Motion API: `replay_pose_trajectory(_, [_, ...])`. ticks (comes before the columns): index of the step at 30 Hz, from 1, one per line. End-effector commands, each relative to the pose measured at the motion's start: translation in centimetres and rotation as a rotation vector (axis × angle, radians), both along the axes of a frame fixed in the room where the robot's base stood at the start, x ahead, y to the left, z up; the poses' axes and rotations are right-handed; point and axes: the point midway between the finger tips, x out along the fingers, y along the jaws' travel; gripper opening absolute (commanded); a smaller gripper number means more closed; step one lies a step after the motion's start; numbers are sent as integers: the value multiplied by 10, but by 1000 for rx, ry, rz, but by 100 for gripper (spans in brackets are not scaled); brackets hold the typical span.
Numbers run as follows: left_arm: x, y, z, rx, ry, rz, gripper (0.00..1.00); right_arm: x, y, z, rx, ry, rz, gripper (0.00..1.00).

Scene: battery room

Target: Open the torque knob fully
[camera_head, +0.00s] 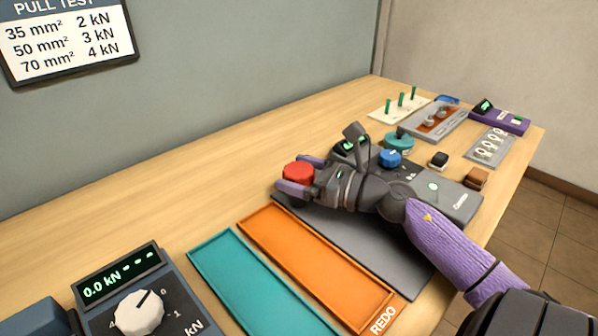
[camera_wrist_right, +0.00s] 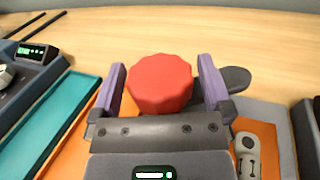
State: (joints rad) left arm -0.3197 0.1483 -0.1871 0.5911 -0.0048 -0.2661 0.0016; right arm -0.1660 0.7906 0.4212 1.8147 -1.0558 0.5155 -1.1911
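A red fluted knob (camera_head: 298,173) shows at the fingers of my right gripper (camera_head: 297,177), over the back edge of the grey station. A blue knob (camera_head: 389,158) sits on the grey device (camera_head: 455,203) behind my right wrist. No label shows which knob is the torque knob. What lies under the red knob is hidden. My left gripper is not in view.
An orange tray (camera_head: 262,232) and a teal tray (camera_head: 212,262) lie in front. A pull tester with a white dial (camera_head: 139,312) stands at lower left. Small black (camera_head: 439,159) and brown (camera_head: 476,178) blocks and a purple device (camera_head: 500,118) are at right. The table's back left is clear.

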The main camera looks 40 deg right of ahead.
Motion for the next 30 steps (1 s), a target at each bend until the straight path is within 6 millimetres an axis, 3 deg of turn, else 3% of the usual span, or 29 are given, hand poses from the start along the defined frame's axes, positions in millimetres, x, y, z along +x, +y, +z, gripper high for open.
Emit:
replay_pose_trajectory(7, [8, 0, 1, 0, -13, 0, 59, -7, -3, 1, 2, 0, -2, 100])
replay_pose_trajectory(15, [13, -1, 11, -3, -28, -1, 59, -60, -24, 1, 2, 2, -3, 100])
replay_pose_trajectory(21, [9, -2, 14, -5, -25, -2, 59, -86, -34, 0, 1, 0, -3, 100])
replay_pose_trajectory(30, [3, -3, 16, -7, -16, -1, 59, -93, -37, 0, 0, 0, 0, 100])
